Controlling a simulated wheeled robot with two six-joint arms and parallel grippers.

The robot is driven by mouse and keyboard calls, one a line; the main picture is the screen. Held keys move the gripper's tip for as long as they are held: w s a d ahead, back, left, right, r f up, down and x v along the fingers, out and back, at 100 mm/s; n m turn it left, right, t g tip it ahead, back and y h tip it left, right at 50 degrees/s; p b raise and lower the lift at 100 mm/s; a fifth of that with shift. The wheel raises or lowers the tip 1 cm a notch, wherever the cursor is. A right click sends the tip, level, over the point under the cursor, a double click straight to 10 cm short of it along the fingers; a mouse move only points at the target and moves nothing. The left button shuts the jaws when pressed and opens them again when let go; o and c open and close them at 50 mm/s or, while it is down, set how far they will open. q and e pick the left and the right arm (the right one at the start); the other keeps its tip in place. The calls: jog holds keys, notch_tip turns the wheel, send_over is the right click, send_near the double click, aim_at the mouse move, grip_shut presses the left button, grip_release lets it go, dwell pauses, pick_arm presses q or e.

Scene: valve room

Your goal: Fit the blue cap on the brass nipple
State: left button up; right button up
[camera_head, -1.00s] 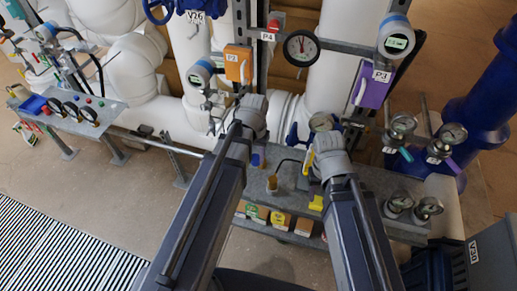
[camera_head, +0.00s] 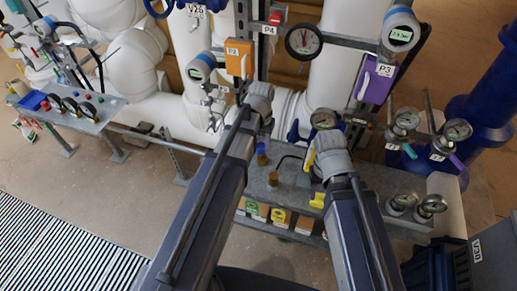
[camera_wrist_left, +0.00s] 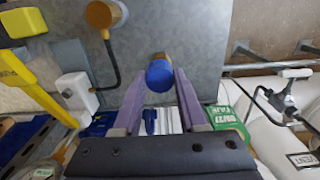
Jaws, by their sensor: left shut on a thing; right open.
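My left gripper (camera_head: 262,140) is shut on the blue cap (camera_wrist_left: 160,76), which sits between its two purple fingertips. The cap also shows below the wrist in the head view (camera_head: 262,159). A tan-brown rounded end shows at the cap's far side; I cannot tell whether it belongs to the cap. The brass nipple (camera_head: 273,179) stands on the grey bench, a little lower right of the cap in the head view. A brass piece, likely this nipple (camera_wrist_left: 104,13), shows at upper left in the wrist view. My right gripper (camera_head: 318,160) is open; its wrist hides most of its fingers.
A black bent hose (camera_wrist_left: 113,65) and white block (camera_wrist_left: 75,90) lie beside the brass piece. A yellow part (camera_head: 318,199) is near my right arm. Small boxes (camera_head: 279,217) line a lower shelf. Gauges (camera_head: 457,130) and pipes crowd the right and back.

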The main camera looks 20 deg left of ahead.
pick_arm(q)
jog(key=shift+w+f, duration=0.35)
jog(key=shift+w, duration=0.55)
jog(key=shift+w+f+b, duration=0.1)
jog(key=shift+f+b, duration=1.15)
jog(key=shift+b, duration=0.25)
jog(key=shift+f+b, duration=0.6)
jog(key=shift+f+b, duration=0.3)
jog(key=shift+f+b, duration=0.45)
dwell(0.4)
jog(key=o, duration=1.2)
